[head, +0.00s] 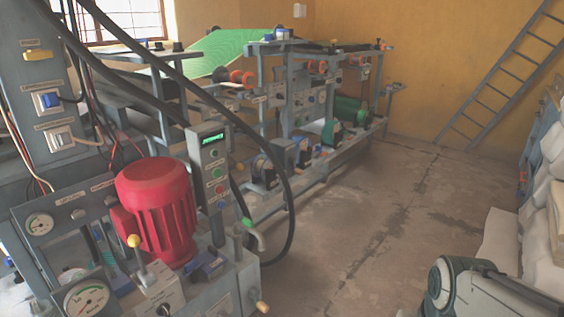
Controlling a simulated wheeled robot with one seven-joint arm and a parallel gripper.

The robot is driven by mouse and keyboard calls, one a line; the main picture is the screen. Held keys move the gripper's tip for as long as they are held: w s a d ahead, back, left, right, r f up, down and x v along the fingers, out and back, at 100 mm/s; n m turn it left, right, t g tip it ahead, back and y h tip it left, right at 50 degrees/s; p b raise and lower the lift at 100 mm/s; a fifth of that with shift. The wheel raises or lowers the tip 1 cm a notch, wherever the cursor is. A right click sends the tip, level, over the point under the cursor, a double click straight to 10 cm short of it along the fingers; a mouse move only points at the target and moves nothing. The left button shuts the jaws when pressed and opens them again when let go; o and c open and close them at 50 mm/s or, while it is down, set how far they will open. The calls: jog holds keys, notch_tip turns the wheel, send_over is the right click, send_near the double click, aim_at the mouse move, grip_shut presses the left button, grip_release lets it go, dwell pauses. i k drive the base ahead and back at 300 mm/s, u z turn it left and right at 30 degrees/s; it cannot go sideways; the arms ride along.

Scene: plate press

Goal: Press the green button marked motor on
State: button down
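A narrow grey control box (208,165) stands upright behind the red motor, left of the picture's middle. It has a lit green display (212,139) at the top and a column of small buttons below. A green button (217,173) sits mid-column, with a red button (219,188) just under it. The labels are too small to read, so I cannot tell which is marked motor on. Part of my arm shows at the bottom right, well apart from the box. My gripper's fingers are not in view.
A red motor (158,212) and a round gauge (86,298) stand left of the box. Black hoses (284,180) arch past its right side. A long machine frame (300,100) runs behind. The concrete floor (400,215) is clear; white sacks (545,230) line the right edge.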

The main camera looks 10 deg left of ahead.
aim_at(216, 173)
jog(key=u, duration=0.1)
jog(key=i, duration=0.55)
jog(key=u, duration=0.85)
jog(key=i, duration=0.5)
jog(key=u, duration=0.55)
